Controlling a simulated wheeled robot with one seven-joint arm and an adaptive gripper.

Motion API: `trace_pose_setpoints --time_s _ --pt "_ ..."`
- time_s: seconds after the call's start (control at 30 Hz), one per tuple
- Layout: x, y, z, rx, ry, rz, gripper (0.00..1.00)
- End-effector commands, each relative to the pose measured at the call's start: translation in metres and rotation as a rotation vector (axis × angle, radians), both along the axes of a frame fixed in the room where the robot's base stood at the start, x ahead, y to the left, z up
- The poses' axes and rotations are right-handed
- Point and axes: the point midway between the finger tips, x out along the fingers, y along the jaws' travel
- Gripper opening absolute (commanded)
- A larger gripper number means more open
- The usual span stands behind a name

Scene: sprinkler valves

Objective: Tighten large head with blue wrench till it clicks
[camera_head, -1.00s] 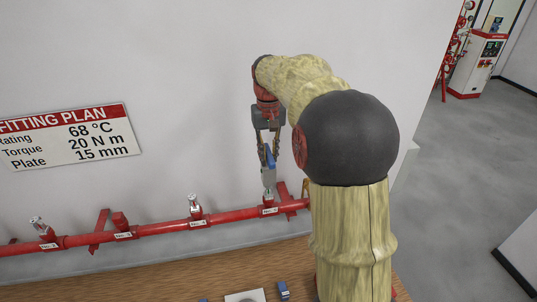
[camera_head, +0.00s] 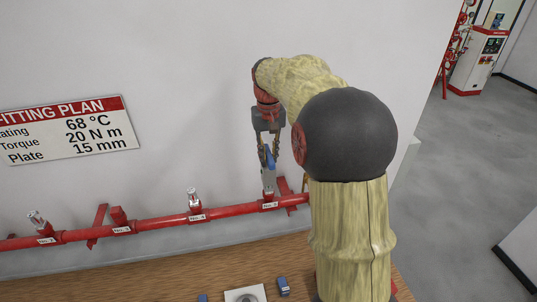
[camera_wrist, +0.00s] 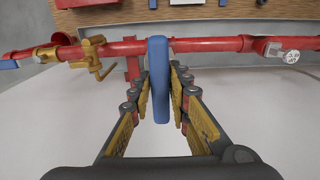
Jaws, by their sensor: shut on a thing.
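My gripper (camera_head: 268,150) is shut on the blue wrench (camera_head: 270,158), with its fingers pointing down. The wrench hangs upright, with a grey lower part (camera_head: 268,180) reaching down to the rightmost visible outlet of the red pipe. In the wrist view the wrench's blue handle (camera_wrist: 158,80) stands between the two yellow-padded fingers. The head at that outlet is hidden behind the wrench, so I cannot tell its size or how it is seated.
The red pipe (camera_head: 160,222) runs along the wall above a wooden bench (camera_head: 190,280). Two silvery sprinkler heads (camera_head: 194,198) (camera_head: 37,219) stand on other outlets. A fitting plan sign (camera_head: 70,132) hangs at left. Blue items and a white plate (camera_head: 245,294) lie on the bench. A brass valve (camera_wrist: 95,57) shows in the wrist view.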

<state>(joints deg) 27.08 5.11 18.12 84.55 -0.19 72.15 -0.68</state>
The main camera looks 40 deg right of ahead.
Motion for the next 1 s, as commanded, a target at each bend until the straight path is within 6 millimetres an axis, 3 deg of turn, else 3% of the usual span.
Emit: trace_pose_setpoints --time_s 1.0 --pt "0.0 0.0 -0.041 0.0 -0.001 0.0 0.0"
